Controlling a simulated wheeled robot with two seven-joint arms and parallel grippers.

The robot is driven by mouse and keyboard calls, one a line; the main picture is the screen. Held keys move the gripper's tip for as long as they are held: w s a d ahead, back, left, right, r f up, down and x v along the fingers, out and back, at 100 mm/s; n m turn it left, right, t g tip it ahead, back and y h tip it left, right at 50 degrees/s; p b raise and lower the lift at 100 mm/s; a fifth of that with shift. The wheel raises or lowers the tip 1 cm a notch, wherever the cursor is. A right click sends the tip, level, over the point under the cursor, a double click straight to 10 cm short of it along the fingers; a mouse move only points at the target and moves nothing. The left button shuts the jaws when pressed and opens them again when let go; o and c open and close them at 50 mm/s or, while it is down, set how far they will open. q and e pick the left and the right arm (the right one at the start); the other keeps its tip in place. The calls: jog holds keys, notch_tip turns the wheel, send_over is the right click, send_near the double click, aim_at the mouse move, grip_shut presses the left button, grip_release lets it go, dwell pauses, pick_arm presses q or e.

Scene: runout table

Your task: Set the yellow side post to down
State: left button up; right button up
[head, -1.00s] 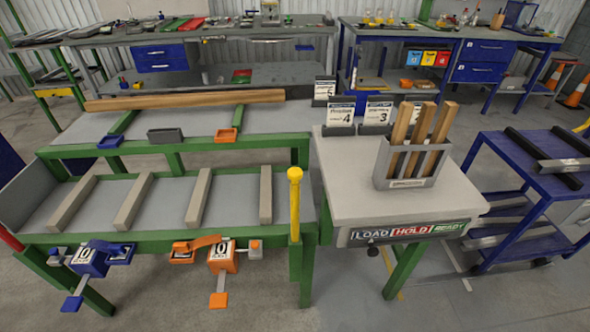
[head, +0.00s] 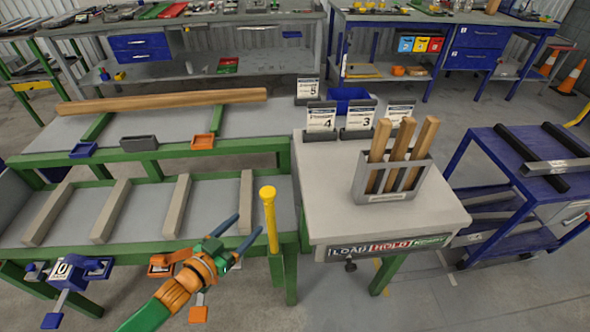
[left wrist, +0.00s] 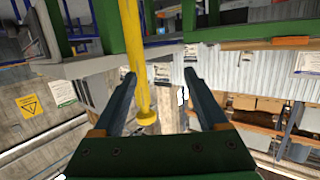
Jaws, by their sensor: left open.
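The yellow side post (head: 270,218) stands upright at the right front corner of the green runout table (head: 150,158). It has a wider round yellow cap on top. My left gripper (head: 238,232) is open and empty, just left of the post in the head view, its fingers pointing toward it. In the left wrist view the yellow post (left wrist: 133,60) lies between the two open fingers (left wrist: 160,100), its capped end nearest the palm. I cannot tell whether a finger touches it. My right gripper is not in view.
A grey-topped stand (head: 320,190) with a LOAD/HOLD/READY strip is close to the right of the post. It carries a rack (head: 392,190) of wooden bars. A blue clamp (head: 75,270) and an orange clamp (head: 165,262) are on the table's front. A blue cart (head: 500,170) stands right.

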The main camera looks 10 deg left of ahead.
aim_at(273, 188)
pick_arm(q)
jog(key=d+r+h, duration=0.1)
jog(key=r, duration=0.1)
jog(key=w+d+r+m+h, duration=0.1)
jog(key=r, duration=0.2)
jog(key=d+r+t+h, duration=0.1)
jog(key=r, duration=0.2)
jog(key=shift+w+d+m, duration=0.2)
jog(key=shift+w+m, duration=0.05)
jog(key=shift+m, duration=0.05)
jog(key=shift+h, duration=0.3)
jog(key=x, duration=0.6)
jog(key=shift+w+d+r, duration=0.1)
jog(key=shift+r, duration=0.15)
jog(key=shift+w+d+f+p, duration=0.1)
jog(key=shift+w+d+p, duration=0.25)
jog(key=shift+w, duration=0.2)
jog(key=shift+s, duration=0.1)
grip_shut()
